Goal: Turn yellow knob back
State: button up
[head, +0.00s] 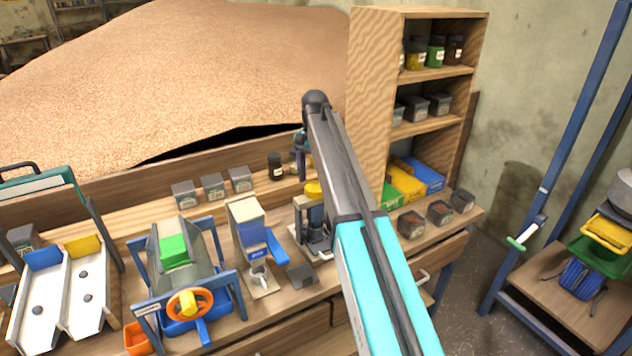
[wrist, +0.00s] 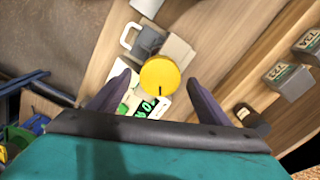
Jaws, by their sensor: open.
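The yellow knob (wrist: 160,74) is round with a short dark mark at its lower edge in the wrist view. It appears between the two dark fingers of my gripper (wrist: 158,79), which is open with a gap on each side of it. I cannot tell how far the fingertips are above the knob. In the head view the yellow top (head: 314,188) of a small bench device shows beside my arm. My gripper (head: 300,150) is above it, partly hidden by my arm.
A green-lit display (wrist: 146,108) lies close to the knob. A blue-and-cream dispenser (head: 250,228) with a cup (head: 259,274) stands left of the device. A wooden shelf (head: 372,100) rises to the right. Grey tins (head: 213,186) line the bench's back.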

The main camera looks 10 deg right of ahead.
jog(key=shift+f, duration=0.9)
jog(key=c, duration=1.1)
jog(key=shift+o, duration=0.2)
